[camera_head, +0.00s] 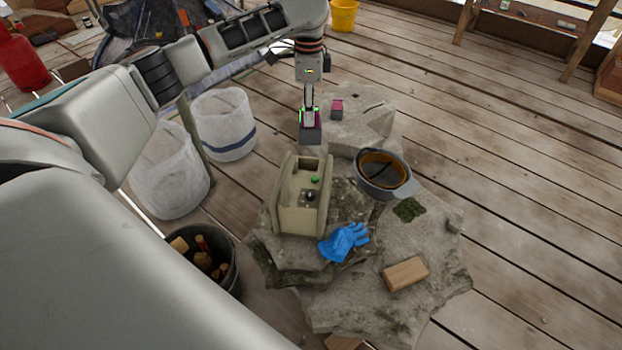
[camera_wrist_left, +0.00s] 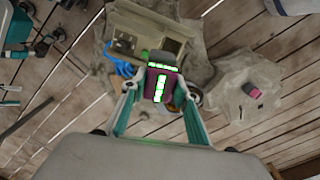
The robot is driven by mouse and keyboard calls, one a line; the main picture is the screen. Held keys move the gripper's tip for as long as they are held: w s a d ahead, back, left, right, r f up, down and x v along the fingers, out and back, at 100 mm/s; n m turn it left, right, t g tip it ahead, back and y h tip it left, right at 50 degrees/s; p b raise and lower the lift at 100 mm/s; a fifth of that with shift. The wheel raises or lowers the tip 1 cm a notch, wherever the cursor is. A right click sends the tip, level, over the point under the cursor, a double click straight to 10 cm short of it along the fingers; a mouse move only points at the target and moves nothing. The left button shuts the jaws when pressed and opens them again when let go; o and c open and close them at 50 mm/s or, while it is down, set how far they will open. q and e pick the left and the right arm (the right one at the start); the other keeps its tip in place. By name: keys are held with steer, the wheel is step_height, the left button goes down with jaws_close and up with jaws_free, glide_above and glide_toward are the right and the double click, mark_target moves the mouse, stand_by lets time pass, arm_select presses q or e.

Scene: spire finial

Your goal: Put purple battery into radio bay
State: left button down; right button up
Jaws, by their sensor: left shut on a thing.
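My left gripper (camera_head: 310,116) hangs above the back of the rocks, shut on the purple battery (camera_head: 311,132). The battery is a dark block with purple sides and bright green marks; in the left wrist view it (camera_wrist_left: 160,82) sits between the two fingers. The tan radio (camera_head: 290,208) stands on the stone slab, in front of and below the held battery, apart from it. Its open top shows a green button and a dark knob. The radio also shows in the left wrist view (camera_wrist_left: 146,40), partly behind the battery. My right gripper is not in view.
A second dark block with a pink top (camera_head: 337,109) lies on the back rock (camera_head: 368,125). A grey pan (camera_head: 383,187), blue glove (camera_head: 345,242) and wooden block (camera_head: 405,274) lie around the radio. White sacks (camera_head: 224,124) and a dark bucket (camera_head: 231,287) stand left.

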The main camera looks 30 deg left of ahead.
mark_target(306, 142)
arm_select(q)
step_height(306, 142, down, 19)
steer(key=w+a+m+b, duration=0.1)
steer(key=w+a+b, duration=0.1)
steer(key=b, duration=0.7)
steer(key=shift+a+r+m, duration=0.15)
steer(key=shift+a+m, duration=0.05)
steer(key=shift+m, duration=0.2)
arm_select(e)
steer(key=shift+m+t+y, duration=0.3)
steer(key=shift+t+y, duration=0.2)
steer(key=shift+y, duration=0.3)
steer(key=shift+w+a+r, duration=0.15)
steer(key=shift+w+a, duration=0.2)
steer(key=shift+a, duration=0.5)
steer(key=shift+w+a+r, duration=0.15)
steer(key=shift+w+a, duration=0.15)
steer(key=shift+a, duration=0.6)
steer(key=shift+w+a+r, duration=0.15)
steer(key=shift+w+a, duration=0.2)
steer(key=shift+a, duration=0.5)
arm_select(q)
steer(key=c, duration=1.7)
jaws_free()
steer(key=shift+w, duration=0.1)
steer(key=shift+o, duration=0.9)
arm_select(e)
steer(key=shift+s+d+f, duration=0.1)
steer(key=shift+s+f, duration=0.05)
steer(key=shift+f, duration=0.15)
